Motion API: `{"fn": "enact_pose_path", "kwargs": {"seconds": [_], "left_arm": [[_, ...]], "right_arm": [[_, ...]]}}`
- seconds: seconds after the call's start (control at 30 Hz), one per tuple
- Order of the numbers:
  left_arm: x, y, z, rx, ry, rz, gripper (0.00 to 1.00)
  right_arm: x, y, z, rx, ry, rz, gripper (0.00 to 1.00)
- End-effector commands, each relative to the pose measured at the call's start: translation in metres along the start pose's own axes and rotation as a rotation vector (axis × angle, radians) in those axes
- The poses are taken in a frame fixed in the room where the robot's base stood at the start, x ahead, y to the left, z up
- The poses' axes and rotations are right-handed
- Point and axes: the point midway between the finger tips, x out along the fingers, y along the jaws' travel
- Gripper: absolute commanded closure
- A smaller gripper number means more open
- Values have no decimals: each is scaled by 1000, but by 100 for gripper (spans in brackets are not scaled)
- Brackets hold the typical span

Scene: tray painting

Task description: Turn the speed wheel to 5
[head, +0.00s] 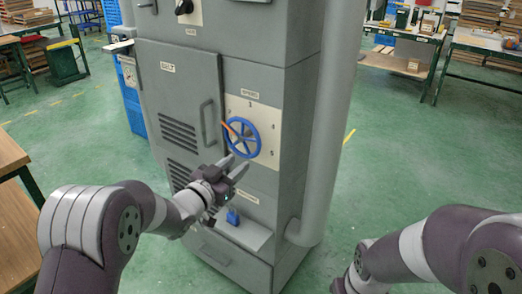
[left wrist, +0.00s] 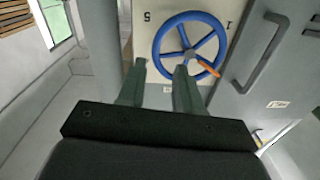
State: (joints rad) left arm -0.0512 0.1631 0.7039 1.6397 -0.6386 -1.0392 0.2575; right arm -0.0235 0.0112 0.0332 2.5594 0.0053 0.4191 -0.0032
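The speed wheel, a blue spoked handwheel (head: 257,132), is on a pale numbered plate (head: 265,112) on the grey cabinet's front. It also shows in the left wrist view (left wrist: 161,37). Its orange part (head: 229,127) points to the upper left in the head view, away from the 5 (head: 272,153) at the plate's lower right. The orange part (left wrist: 208,68) points to the lower right in the left wrist view. My left gripper (head: 240,165) is open and empty, with its fingertips just below the wheel in the head view.
The cabinet door with its vertical handle (head: 206,122) is left of the wheel. A blue part (head: 233,217) on a small ledge lies below. A thick grey pipe (head: 333,130) runs along the cabinet's right side. A wooden table (head: 12,160) stands at the left.

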Motion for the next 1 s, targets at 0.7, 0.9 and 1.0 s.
{"fn": "enact_pose_path", "kwargs": {"seconds": [0.7, 0.9, 1.0], "left_arm": [[103, 0, 1, 1, -3, -2, 65], [102, 0, 0, 1, -2, -2, 85], [102, 0, 0, 1, -3, -2, 100]], "right_arm": [[1, 0, 0, 0, -1, 0, 57], [1, 0, 0, 0, 0, 0, 57], [1, 0, 0, 0, 0, 0, 57]]}}
